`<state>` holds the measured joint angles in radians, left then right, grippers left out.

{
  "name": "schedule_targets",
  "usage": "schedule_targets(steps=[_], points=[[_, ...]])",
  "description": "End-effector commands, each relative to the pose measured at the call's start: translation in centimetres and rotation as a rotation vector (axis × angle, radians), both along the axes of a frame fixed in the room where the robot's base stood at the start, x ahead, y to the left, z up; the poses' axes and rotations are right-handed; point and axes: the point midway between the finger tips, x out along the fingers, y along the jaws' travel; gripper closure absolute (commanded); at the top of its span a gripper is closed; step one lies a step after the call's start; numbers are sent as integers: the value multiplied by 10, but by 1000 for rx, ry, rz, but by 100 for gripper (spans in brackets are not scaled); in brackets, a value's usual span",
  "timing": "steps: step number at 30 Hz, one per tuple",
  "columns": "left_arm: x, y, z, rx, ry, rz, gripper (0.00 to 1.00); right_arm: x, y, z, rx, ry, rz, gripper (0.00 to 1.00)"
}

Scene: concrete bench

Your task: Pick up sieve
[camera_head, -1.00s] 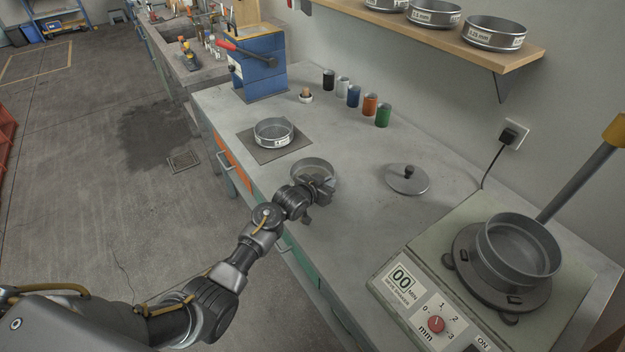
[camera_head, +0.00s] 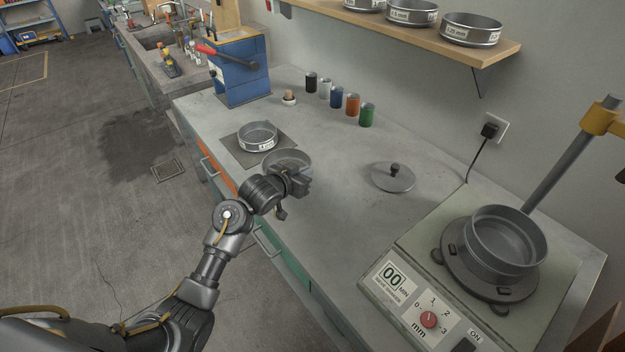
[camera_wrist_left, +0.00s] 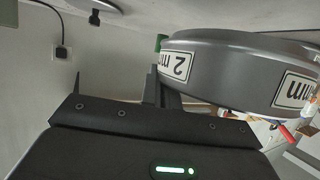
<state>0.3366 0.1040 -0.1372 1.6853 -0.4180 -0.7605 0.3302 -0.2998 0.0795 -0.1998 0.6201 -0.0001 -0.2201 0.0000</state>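A grey round sieve (camera_head: 287,158) is at my left gripper (camera_head: 304,180), over the bench between the mat and the knobbed lid. In the left wrist view the sieve (camera_wrist_left: 225,62) is large and close, with labels reading "2 mm", and looks tilted in the picture. My left gripper's fingers (camera_wrist_left: 162,88) are close together at the sieve's wall and shut on it; part of the grip is hidden behind the rim. A second labelled sieve (camera_head: 258,136) sits on a dark square mat (camera_head: 282,156). My right gripper is not in view.
A sieve shaker (camera_head: 405,268) with a pan (camera_head: 507,238) stands at the right. A knobbed lid (camera_head: 392,177) lies on the bench. Several coloured jars (camera_head: 352,104) stand along the wall. A blue press (camera_head: 240,75) is behind the mat. A shelf (camera_head: 440,42) holds more sieves.

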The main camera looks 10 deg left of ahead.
Motion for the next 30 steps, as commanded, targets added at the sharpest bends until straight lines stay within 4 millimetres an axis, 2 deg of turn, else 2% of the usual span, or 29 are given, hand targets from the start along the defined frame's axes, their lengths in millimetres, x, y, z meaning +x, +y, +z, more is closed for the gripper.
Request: schedule_targets(steps=[1, 6, 12, 18, 26, 30], points=[[-9, 5, 14, 3, -7, 2, 100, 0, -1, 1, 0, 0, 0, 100], [-47, 24, 30, 5, -3, 1, 100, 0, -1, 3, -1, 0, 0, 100], [-75, 37, 44, 3, -2, 1, 100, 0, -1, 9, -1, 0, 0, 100], [-86, 42, 49, 0, -1, 1, 100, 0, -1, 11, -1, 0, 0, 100], [-87, 43, 49, 0, -1, 0, 100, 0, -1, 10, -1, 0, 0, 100], [-88, 54, 39, -4, 3, 33, 100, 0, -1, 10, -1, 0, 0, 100]])
